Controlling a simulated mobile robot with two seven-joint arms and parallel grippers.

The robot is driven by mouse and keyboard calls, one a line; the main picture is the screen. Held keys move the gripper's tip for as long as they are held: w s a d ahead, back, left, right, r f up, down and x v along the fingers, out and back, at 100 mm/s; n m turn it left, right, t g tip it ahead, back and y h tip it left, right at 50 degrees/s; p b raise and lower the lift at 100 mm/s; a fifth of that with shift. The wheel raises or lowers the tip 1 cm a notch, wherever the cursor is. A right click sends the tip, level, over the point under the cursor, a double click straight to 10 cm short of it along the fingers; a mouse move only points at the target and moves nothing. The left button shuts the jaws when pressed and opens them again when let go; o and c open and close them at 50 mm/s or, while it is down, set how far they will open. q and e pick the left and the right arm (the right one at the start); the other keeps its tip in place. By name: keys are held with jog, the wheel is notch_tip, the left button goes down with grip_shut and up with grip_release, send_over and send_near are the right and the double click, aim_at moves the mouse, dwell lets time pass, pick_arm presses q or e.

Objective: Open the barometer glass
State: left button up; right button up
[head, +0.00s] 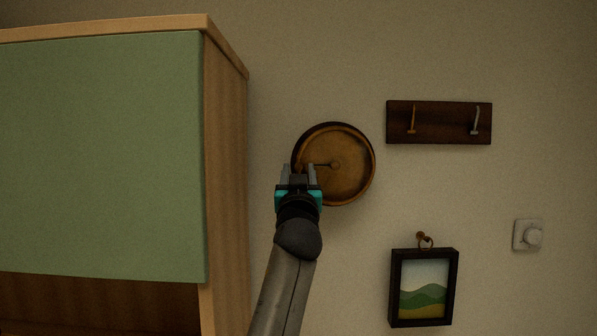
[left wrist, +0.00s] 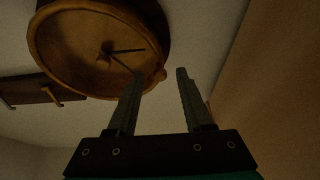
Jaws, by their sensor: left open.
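The round barometer (head: 348,180) hangs on the wall, with a dark brown case, a brass-coloured face and a thin pointer. In the left wrist view the barometer (left wrist: 75,50) fills the upper left, and a small knob (left wrist: 161,75) shows on its rim. My left gripper (head: 298,170) is open at the left edge of the barometer and covers part of its rim. In the left wrist view the knob appears between the fingertips of the left gripper (left wrist: 158,76); contact cannot be told. Whether the glass is shut is unclear. My right gripper is out of view.
A cabinet with a green door (head: 100,150) and wooden side stands left of the barometer, close to my left arm. A hook rack (head: 440,136), a framed picture (head: 453,290) and a white dial switch (head: 528,235) are on the wall at right.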

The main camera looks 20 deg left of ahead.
pick_arm(q)
grip_shut()
dwell(0.4)
dwell(1.0)
